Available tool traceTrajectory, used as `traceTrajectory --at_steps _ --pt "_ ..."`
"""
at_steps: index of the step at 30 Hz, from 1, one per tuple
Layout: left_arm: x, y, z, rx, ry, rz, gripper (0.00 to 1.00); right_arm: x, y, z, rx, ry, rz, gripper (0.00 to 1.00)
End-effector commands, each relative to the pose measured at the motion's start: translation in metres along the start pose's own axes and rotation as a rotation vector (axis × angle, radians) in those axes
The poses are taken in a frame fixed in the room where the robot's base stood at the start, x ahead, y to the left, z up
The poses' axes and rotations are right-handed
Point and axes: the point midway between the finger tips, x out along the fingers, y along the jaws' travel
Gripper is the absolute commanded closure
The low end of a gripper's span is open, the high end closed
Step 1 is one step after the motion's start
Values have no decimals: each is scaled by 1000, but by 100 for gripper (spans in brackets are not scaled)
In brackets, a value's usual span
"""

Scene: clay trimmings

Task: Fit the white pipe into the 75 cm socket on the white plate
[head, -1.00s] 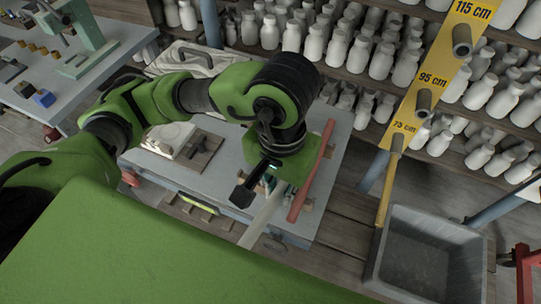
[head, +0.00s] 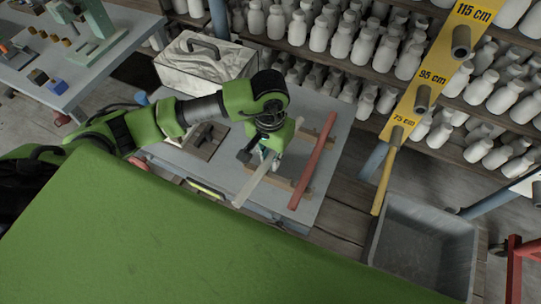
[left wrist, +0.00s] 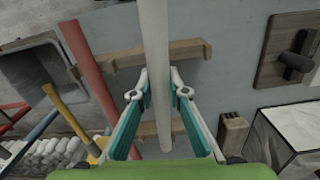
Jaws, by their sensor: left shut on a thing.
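The white pipe (head: 250,187) lies across the bench in the head view. My left gripper (head: 268,160) is over it, and the left wrist view shows both fingers (left wrist: 161,90) closed around the white pipe (left wrist: 153,35). The pipe passes above wooden supports (left wrist: 185,48); I cannot tell whether it touches them. A yellow plate (head: 440,68) at the right is marked 115 cm, 95 cm and 75 cm. Its 75 cm socket (head: 396,138) has a yellow pipe (head: 383,186) in it. Only a white panel edge (head: 527,184) shows at the far right. My right gripper is out of view.
A red pipe (head: 313,160) lies right of the white one on the grey bench (head: 330,182). A grey bin (head: 424,246) stands below the yellow plate. Shelves of white bottles (head: 340,45) fill the back. A marbled box (head: 205,60) stands behind the bench.

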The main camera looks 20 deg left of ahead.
Motion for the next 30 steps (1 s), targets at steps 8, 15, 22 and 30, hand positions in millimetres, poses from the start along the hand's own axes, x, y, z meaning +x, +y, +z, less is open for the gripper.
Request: traceTrajectory --at_steps 8,15,22,30 --pt "7 0 -1 1 3 1 100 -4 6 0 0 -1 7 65" --pt "11 0 -1 1 3 1 100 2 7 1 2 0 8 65" --pt "10 1 0 1 1 1 68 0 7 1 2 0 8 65" --pt "8 1 0 1 1 1 68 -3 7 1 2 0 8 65"
